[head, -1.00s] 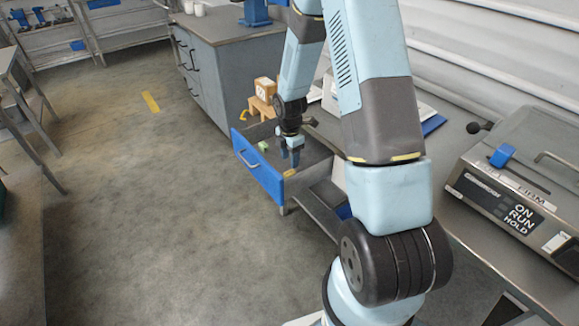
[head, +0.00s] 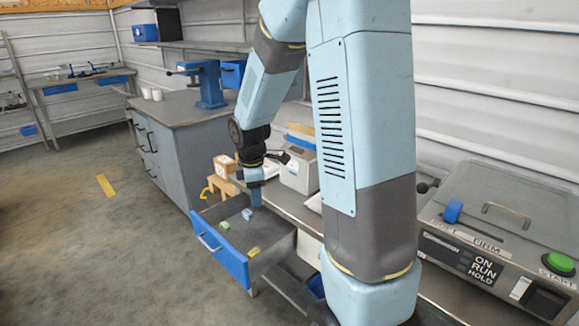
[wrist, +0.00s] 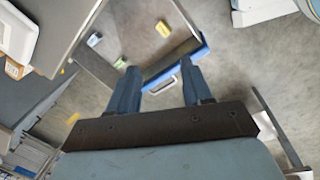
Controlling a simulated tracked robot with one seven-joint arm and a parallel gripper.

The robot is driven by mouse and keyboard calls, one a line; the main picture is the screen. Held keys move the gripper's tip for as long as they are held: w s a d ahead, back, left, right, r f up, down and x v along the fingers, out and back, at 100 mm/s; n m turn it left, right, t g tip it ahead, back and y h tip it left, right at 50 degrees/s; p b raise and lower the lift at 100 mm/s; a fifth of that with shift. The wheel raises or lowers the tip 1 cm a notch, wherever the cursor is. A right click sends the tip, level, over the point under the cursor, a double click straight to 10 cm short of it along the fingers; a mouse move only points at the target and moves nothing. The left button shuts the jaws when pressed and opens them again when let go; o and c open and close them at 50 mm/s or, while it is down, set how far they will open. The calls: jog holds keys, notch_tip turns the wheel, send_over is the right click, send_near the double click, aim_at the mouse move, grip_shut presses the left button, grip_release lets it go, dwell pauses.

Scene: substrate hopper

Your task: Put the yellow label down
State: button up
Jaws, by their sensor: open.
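A small yellow label (head: 253,252) lies inside the open drawer, near its front right side. It also shows in the wrist view (wrist: 163,28), apart from my fingers. My gripper (head: 256,203) points down over the back part of the drawer. In the wrist view the two fingers (wrist: 159,71) are apart with nothing between them. A green piece (head: 223,225) and a pale blue piece (head: 247,214) also lie in the drawer, left of the yellow label. The pale blue piece is closest to my gripper in the head view.
The blue-fronted drawer (head: 222,252) stands pulled out below a bench. A grey cabinet (head: 185,150) with a blue vise (head: 208,84) is behind. A machine (head: 495,240) with a green button sits at the right. The floor at the left is open.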

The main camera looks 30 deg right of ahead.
jog(key=s+r+m+t, duration=0.4)
jog(key=s+r+m, duration=1.1)
jog(key=s+r, duration=0.5)
jog(key=s, duration=0.4)
jog(key=shift+a+r+m+y, duration=0.2)
jog(key=shift+a+m+y, duration=0.1)
jog(key=shift+a, duration=0.05)
jog(key=shift+c, duration=0.6)
